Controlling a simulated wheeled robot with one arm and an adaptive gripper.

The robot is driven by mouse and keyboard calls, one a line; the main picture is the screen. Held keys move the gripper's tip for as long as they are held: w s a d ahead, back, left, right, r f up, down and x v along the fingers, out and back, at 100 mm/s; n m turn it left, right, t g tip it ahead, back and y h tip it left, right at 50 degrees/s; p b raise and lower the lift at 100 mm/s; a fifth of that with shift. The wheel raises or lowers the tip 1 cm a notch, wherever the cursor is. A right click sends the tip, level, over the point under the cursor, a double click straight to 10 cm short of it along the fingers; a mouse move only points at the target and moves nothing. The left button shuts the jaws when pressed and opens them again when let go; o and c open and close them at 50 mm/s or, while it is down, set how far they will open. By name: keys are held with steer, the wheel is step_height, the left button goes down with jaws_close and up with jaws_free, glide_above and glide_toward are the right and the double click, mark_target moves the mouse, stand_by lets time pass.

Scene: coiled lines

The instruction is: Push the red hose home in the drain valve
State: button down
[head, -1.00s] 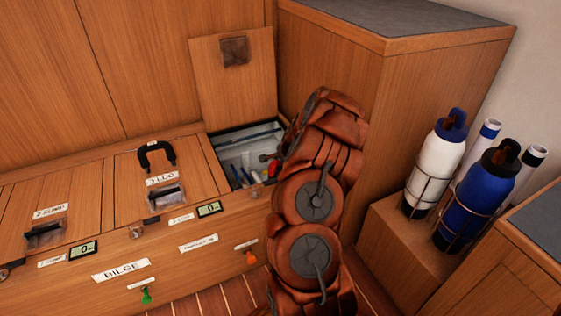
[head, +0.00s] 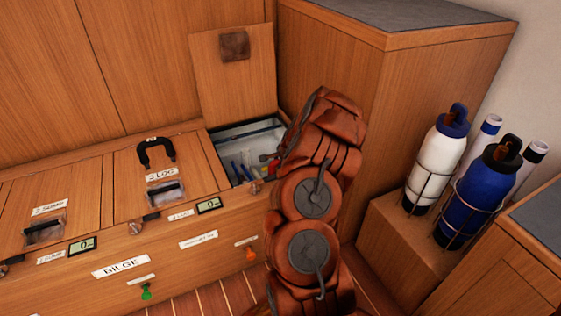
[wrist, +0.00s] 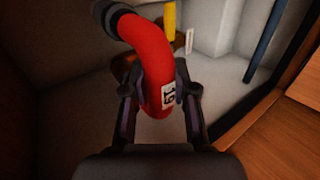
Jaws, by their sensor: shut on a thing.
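The red hose (wrist: 147,55) shows large in the wrist view, with a white number tag near its lower end. My gripper (wrist: 160,92) is shut on the red hose, with one finger on each side of it by the tag. The hose curves up and left to a dark grey collar (wrist: 112,17). I cannot tell whether the hose is seated in that collar, and I cannot identify the drain valve for certain. In the head view, a small red part (head: 266,157) shows in the open locker (head: 240,137), beside my arm, which hides the gripper.
The locker's lid (head: 233,85) stands open against the wall. A yellow part (wrist: 169,20) and a blue pipe (wrist: 262,42) are close by inside. The locker's wooden edge (wrist: 285,122) is at the right. Bottles (head: 480,195) stand in racks on the right.

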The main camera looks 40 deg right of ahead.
steer(key=c, duration=0.8)
jaws_free()
steer(key=shift+c, duration=0.2)
steer(key=o, duration=0.4)
steer(key=shift+r, duration=0.1)
steer(key=shift+r+p, duration=3.45)
steer(key=shift+p, duration=0.15)
